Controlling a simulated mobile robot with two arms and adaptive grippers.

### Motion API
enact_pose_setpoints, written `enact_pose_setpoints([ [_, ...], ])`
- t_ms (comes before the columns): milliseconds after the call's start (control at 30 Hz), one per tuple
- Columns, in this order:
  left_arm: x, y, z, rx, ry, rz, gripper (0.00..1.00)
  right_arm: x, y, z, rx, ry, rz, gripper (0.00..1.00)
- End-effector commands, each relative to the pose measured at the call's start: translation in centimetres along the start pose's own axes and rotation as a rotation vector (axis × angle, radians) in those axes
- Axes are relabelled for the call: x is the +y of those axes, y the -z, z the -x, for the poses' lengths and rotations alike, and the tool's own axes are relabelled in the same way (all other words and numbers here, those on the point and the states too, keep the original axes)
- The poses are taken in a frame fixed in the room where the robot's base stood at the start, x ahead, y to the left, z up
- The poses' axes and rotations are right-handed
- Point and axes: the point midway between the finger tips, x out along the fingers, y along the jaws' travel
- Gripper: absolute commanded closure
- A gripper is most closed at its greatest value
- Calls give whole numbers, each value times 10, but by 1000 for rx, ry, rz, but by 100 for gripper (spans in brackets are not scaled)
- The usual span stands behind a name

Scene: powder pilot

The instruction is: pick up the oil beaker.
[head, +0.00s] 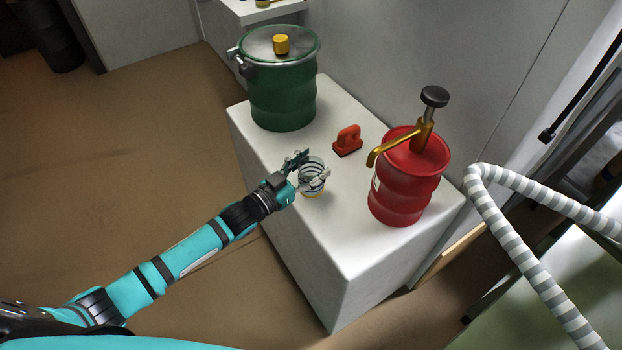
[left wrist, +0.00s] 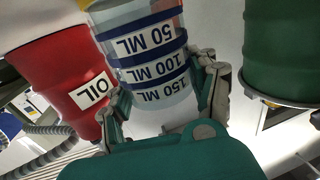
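The oil beaker (head: 313,187) is a clear cup with dark blue bands and some yellow at its base. It stands on the white block table (head: 350,250). In the left wrist view the beaker (left wrist: 155,60) shows upside down with 50, 100 and 150 ML marks. My left gripper (head: 309,165) is at the beaker, with one finger on each side; in the left wrist view the fingers (left wrist: 160,75) flank its walls. They look spread around it; whether they touch it is hard to tell. My right gripper is out of view.
A red drum (head: 405,195) with a gold pump spout stands right of the beaker; its OIL label shows in the left wrist view (left wrist: 90,92). A green lidded drum (head: 283,100) stands behind. A red-orange handled object (head: 347,141) lies between the drums. The table's front is clear.

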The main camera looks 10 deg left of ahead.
Motion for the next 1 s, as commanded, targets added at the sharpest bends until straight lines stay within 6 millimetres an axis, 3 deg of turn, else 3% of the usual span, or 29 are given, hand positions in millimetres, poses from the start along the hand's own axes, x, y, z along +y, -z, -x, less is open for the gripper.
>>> enact_pose_setpoints([
  [33,0,0,0,0,0,0,68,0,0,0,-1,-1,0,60],
  [233,0,0,0,0,0,0,93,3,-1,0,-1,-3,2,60],
  [567,0,4,0,2,0,-1,94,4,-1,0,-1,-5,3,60],
  [867,0,40,0,4,-1,-1,94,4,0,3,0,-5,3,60],
  [1000,29,38,17,1,-1,6,94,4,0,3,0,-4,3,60],
])
